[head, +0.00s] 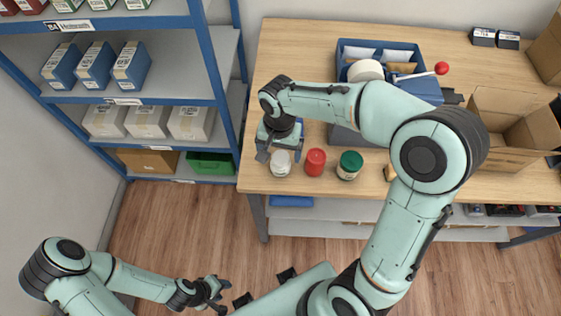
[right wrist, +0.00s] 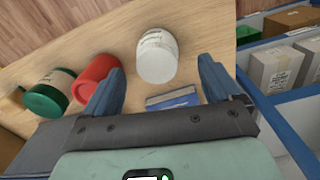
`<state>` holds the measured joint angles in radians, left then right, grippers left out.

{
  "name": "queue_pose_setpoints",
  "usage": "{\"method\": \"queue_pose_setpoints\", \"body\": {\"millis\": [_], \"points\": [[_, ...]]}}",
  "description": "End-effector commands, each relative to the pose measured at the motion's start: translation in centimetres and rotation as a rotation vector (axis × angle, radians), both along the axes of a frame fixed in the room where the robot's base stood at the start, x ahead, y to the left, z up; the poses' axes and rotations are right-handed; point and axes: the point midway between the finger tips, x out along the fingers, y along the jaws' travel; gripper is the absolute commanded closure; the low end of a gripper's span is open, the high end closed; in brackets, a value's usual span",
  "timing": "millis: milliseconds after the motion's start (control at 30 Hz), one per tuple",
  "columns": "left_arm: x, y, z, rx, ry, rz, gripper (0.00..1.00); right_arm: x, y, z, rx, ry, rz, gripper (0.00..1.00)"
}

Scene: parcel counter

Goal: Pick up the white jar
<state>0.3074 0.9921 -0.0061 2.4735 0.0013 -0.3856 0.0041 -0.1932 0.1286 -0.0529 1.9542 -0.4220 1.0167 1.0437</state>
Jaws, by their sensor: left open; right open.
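The white jar (head: 280,164) stands near the front left corner of the wooden counter. My right gripper (head: 279,155) is open just behind it, fingers pointing toward it. In the right wrist view the jar (right wrist: 157,57) lies ahead of the gap between the open fingers (right wrist: 160,88), with nothing held. My left gripper (head: 223,296) is open and empty, low over the floor at the bottom of the head view, far from the jar.
A red jar (head: 315,162) and a green-lidded jar (head: 349,165) stand right of the white jar. A small blue item (right wrist: 172,98) lies on the counter between the right fingers. A blue bin (head: 400,47) and an open cardboard box (head: 497,150) stand farther right; blue shelving (head: 214,70) is left.

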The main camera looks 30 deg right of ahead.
Motion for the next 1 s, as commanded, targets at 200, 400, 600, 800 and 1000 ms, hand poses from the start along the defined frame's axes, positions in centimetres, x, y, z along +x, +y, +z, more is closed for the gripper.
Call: {"method": "queue_pose_setpoints", "body": {"millis": [200,400,600,800,1000], "points": [[0.1,0.0,0.1,0.0,-0.001,-0.001,0.57,-0.5,-0.2,-3.1,-0.001,0.005,0.002,0.09],[0.0,0.0,-0.1,0.0,0.0,0.0,0.57,-0.4,-0.1,-5.0,0.001,0.002,0.001,0.09],[0.0,0.0,-0.1,0.0,0.0,0.0,0.57,-0.4,-0.1,-5.0,0.001,-0.001,0.001,0.09],[0.0,0.0,-0.1,0.0,0.0,0.0,0.57,-0.4,-0.1,-5.0,0.001,-0.001,0.001,0.68],[0.0,0.0,-0.1,0.0,0.0,0.0,0.57,-0.3,-0.1,-4.9,0.001,-0.001,0.001,0.74]]}}
